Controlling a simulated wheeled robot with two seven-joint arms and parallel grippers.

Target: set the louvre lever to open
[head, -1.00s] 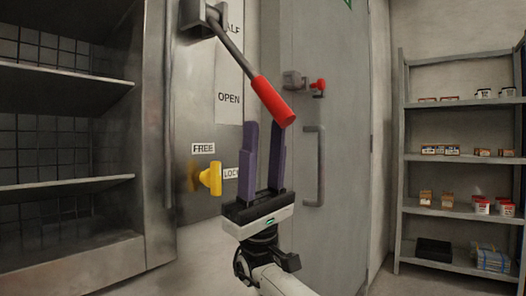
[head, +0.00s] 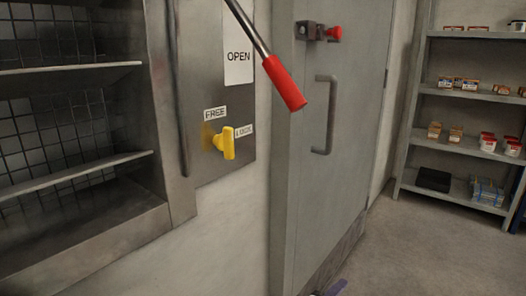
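The louvre lever is a grey metal rod with a red grip (head: 285,84), slanting down to the right in front of the wall panel. Its pivot is cut off above the head view. The grip's end hangs to the right of and below the OPEN label (head: 238,57). A yellow knob (head: 228,143) sits below, with FREE and LOCK labels beside it. Only a small purple fingertip piece of my gripper, apparently the right (head: 335,288), shows at the bottom edge, well below and apart from the lever. Its opening is hidden. My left gripper is not in view.
A grey door (head: 345,150) with a pull handle (head: 326,115) and a red-tipped latch (head: 332,33) stands right of the lever. Open metal shelving (head: 75,180) is at left. A stocked rack (head: 465,90) stands at right. The floor before the rack is clear.

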